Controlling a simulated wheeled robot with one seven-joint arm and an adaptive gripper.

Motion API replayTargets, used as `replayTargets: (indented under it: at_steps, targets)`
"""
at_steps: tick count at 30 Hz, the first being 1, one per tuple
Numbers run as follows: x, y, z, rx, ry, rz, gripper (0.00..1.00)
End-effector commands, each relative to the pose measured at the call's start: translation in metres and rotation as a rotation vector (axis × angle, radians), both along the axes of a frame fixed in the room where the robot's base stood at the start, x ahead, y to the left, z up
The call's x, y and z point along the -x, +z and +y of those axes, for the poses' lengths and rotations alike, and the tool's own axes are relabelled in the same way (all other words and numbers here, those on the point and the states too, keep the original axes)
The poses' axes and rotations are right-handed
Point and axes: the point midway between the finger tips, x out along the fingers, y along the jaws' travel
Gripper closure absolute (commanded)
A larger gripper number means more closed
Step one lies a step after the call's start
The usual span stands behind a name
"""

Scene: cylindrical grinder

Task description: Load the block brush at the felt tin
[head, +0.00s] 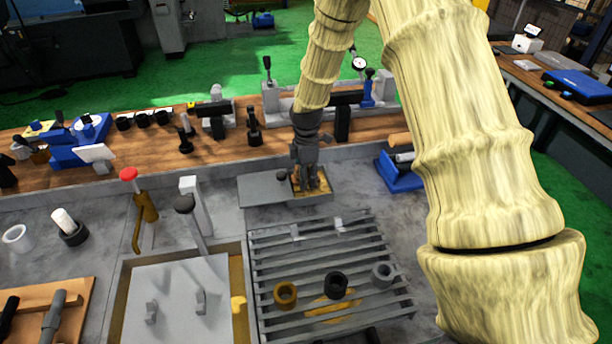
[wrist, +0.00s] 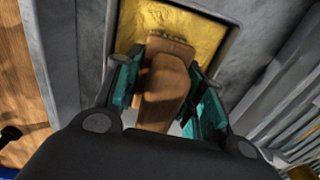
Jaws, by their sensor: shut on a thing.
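The block brush (wrist: 166,88) is a brown wooden block held between the teal pads of my gripper (wrist: 164,92) in the wrist view. Its far end, with a rough edge, lies over the yellow felt of the felt tin (wrist: 232,42). I cannot tell whether it presses on the felt. In the head view my gripper (head: 308,168) points down over the open felt tin (head: 326,196), and the brush is mostly hidden by the fingers. A flat grey lid (head: 262,190) with a dark knob lies against the tin's left side.
A slatted grey rack (head: 330,252) with several rings stands in front of the tin. A red-knobbed lever (head: 142,205) and a black-knobbed lever (head: 190,220) rise to the left. A blue holder (head: 400,175) is at right. Fixtures line the wooden shelf (head: 160,152) behind.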

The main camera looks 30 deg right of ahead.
Motion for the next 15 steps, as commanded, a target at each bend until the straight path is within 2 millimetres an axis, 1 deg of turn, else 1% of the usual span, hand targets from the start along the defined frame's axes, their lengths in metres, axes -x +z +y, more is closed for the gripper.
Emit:
replayTargets:
  at_steps: [10,15]
  targets:
    - [0.0011,-0.0018,0.0004,-0.001,0.000,0.003,0.80]
    - [0.0012,0.0015,0.0004,-0.001,0.000,0.003,0.80]
